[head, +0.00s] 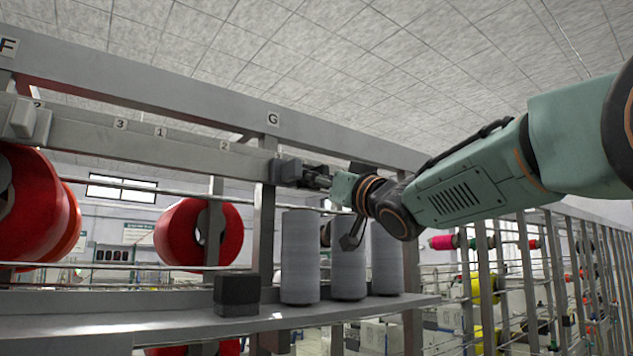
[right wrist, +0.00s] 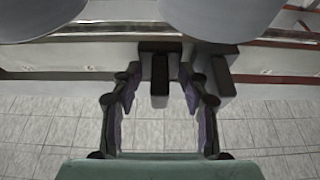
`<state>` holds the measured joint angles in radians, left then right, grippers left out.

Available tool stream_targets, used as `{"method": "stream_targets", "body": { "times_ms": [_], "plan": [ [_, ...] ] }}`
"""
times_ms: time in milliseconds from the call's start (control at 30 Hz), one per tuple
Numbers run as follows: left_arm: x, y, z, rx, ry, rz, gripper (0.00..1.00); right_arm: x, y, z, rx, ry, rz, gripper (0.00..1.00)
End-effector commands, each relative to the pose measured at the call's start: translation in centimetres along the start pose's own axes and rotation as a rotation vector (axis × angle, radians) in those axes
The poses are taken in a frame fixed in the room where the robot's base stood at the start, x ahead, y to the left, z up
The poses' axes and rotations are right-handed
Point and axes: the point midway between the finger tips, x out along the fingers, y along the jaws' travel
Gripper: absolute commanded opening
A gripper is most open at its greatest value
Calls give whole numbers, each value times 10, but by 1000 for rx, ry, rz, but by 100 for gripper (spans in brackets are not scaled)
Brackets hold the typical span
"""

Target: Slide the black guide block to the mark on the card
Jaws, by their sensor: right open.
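The black guide block (head: 287,171) sits on the grey rail (head: 150,143) near the post labelled G. My right gripper (head: 318,181) is at its right side in the head view, partly hidden by its own wrist. In the right wrist view the right gripper (right wrist: 160,95) is open, its two fingers spread on either side of a dark upright part of the guide block (right wrist: 159,75). I cannot tell whether a finger touches it. Small number tags 3, 1 and 2 (head: 225,145) are on the rail to the left. I cannot make out a card. My left gripper is not in view.
A shelf (head: 150,325) below the rail holds a black box (head: 237,293) and several grey thread cones (head: 300,257). Large red spools (head: 197,233) hang behind the rail at left. A pale block (head: 28,120) is on the rail's far left. The rail between is clear.

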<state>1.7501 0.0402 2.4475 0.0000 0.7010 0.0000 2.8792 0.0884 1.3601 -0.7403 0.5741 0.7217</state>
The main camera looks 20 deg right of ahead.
Motion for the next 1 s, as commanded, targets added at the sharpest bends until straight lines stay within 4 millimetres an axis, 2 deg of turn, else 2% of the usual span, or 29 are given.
{"method": "stream_targets", "body": {
  "times_ms": [233,700,1000],
  "plan": [
    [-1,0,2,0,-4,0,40,-1,-1,1,-2,-4,0,39],
    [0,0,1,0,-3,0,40,1,-1,3,-2,-6,0,0],
    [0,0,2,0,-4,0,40,1,-1,4,-2,-7,0,0]
  ]
}}
